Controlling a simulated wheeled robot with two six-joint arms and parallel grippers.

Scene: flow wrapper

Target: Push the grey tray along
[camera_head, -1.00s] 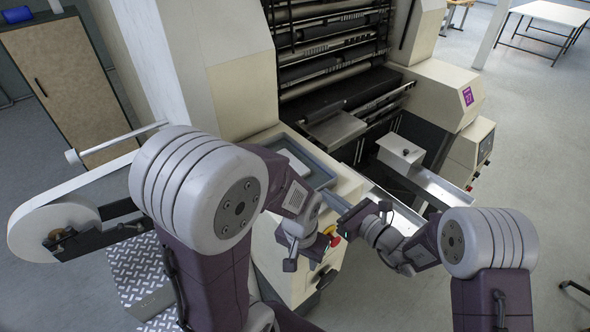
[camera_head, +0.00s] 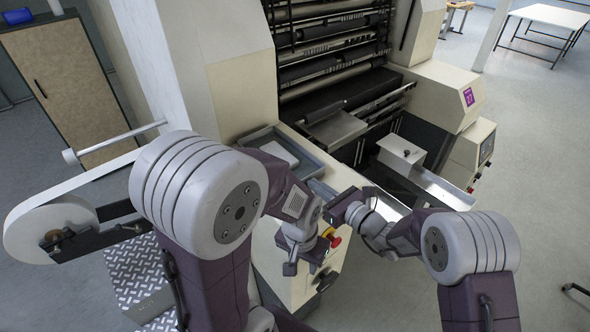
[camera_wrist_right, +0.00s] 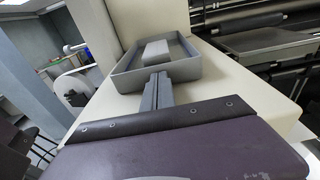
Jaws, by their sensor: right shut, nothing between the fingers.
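The grey tray (camera_head: 316,164) lies on the cream machine top, with a pale block (camera_head: 279,153) inside it. In the right wrist view the tray (camera_wrist_right: 122,83) is straight ahead, with the block (camera_wrist_right: 155,53) in it. My right gripper (camera_wrist_right: 158,78) is shut and empty, its fingertips at the tray's near wall and seemingly touching it. In the head view my right gripper (camera_head: 320,188) is at the tray's near right end. My left gripper (camera_head: 291,266) hangs lower, beside the machine's front and apart from the tray; its jaws are too small to read.
A red button (camera_head: 335,241) is close to my left gripper. The machine's rollers and a metal plate (camera_head: 337,128) lie right of the tray. A metal chute (camera_head: 440,188) is farther right. A film roll (camera_head: 50,230) stands at the left.

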